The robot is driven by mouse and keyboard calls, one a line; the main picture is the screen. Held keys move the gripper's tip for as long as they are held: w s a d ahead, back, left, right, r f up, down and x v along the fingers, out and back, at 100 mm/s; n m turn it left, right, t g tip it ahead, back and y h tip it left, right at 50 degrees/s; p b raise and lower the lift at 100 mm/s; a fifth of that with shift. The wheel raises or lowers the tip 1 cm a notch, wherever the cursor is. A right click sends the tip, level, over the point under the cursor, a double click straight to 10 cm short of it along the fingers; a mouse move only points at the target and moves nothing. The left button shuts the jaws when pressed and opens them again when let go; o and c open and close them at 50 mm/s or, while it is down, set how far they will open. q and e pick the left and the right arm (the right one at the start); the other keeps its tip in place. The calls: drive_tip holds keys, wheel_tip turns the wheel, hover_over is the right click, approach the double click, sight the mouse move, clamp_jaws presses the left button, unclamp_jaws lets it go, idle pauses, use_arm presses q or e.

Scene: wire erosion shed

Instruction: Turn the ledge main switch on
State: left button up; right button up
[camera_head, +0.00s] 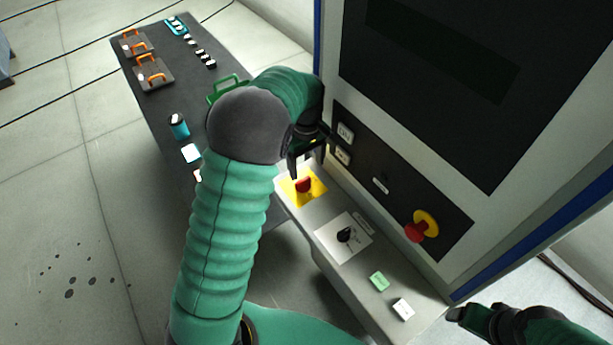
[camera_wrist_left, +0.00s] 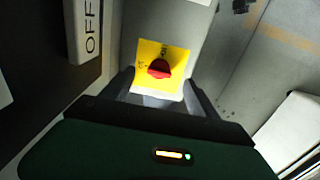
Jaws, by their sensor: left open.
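The ledge main switch is a red rotary knob (camera_head: 303,185) on a yellow plate (camera_head: 318,190) at the far end of the grey ledge (camera_head: 318,222). In the left wrist view the red knob (camera_wrist_left: 159,69) sits on its yellow plate (camera_wrist_left: 175,55), with its grip lying roughly crosswise. The plate's markings are too small to read. My left gripper (camera_head: 306,157) is open just above the knob. In the left wrist view the open fingers (camera_wrist_left: 158,88) stand either side of the plate, apart from the knob. My right gripper (camera_head: 468,316) is at the lower right, its jaws unclear.
The ledge also carries a black knob (camera_head: 345,235), a green button (camera_head: 379,281) and a white switch (camera_head: 403,309). The machine panel beside it has a red mushroom button (camera_head: 416,231) and white buttons (camera_head: 344,132). A dark table (camera_head: 175,95) with several items stands left.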

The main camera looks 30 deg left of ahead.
sight(301, 180)
use_arm(q)
drive_tip(key=f, duration=0.1)
drive_tip(key=a+f, duration=0.1)
drive_tip(key=f, duration=0.1)
drive_tip(key=w+f, duration=0.1)
drive_tip(key=f, duration=0.1)
drive_tip(key=shift+a+p, duration=0.15)
drive_tip(key=shift+p, duration=0.15)
drive_tip(key=f, duration=0.1)
drive_tip(key=a+f, duration=0.1)
drive_tip(key=f, duration=0.1)
drive_tip(key=shift+s+a, duration=0.1)
drive_tip(key=shift+a, duration=0.15)
drive_tip(key=shift+s+a+f, duration=0.15)
drive_tip(key=shift+s, duration=0.1)
drive_tip(key=shift+d, duration=1.05)
drive_tip(key=shift+c, duration=1.3)
drive_tip(key=shift+d+r, duration=0.15)
drive_tip(key=shift+r, duration=0.05)
drive_tip(key=shift+c, duration=2.3)
drive_tip(key=shift+a, duration=0.65)
drive_tip(key=c, duration=0.6)
drive_tip(key=shift+d, duration=0.1)
drive_tip(key=shift+c, duration=0.2)
use_arm(e)
drive_tip(key=shift+w+a+r, duration=0.2)
drive_tip(key=shift+a+r, duration=0.5)
